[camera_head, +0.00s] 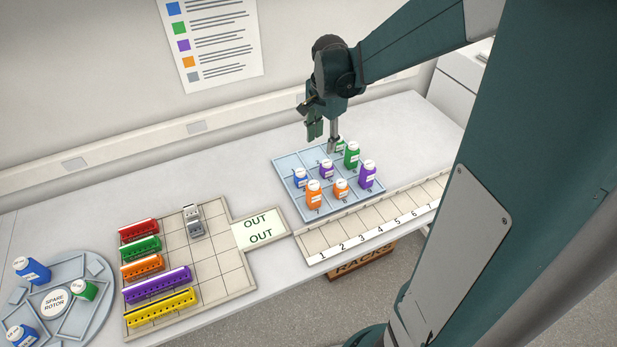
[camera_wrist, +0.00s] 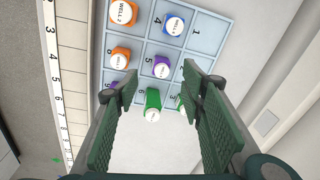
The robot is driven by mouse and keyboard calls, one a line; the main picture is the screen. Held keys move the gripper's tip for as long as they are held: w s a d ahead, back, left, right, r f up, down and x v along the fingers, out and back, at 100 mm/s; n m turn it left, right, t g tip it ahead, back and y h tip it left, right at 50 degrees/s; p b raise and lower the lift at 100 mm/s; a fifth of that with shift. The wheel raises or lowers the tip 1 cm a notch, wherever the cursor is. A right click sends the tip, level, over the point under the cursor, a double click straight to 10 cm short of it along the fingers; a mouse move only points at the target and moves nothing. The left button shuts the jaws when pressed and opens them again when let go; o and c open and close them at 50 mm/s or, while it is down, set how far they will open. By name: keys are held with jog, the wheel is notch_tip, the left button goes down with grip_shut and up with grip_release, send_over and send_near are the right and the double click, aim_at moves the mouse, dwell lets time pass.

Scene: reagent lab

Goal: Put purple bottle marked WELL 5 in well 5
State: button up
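A small purple bottle (camera_head: 327,169) stands in the middle cell of the blue numbered tray (camera_head: 288,163); it also shows in the wrist view (camera_wrist: 162,66) beside a printed 5. A larger purple bottle (camera_head: 368,174) stands in the tray's right corner cell, partly hidden by a finger in the wrist view. I cannot read the mark on either purple bottle. My gripper (camera_head: 324,142) is open and empty above the tray's back side, near the green bottles. Its two fingers spread wide in the wrist view (camera_wrist: 162,78).
Green bottles (camera_head: 352,155), orange bottles (camera_head: 314,194) and a blue bottle (camera_head: 301,178) crowd the tray. A numbered strip (camera_head: 350,231) runs along the front. Coloured racks (camera_head: 157,285) and a round spare rotor (camera_head: 54,302) stand left. Bare table lies behind the tray.

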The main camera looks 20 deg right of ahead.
jog(key=s+a+r+n+t, duration=0.3)
jog(key=s+a+r+n, duration=0.2)
jog(key=s, duration=0.5)
jog(key=s+a+r+n+t, duration=0.3)
jog(key=s+a+r+n, duration=0.2)
jog(key=s+a+n, duration=0.5)
jog(key=shift+s+a+r, duration=0.15)
jog(key=shift+s+r, duration=0.05)
jog(key=shift+s, duration=0.5)
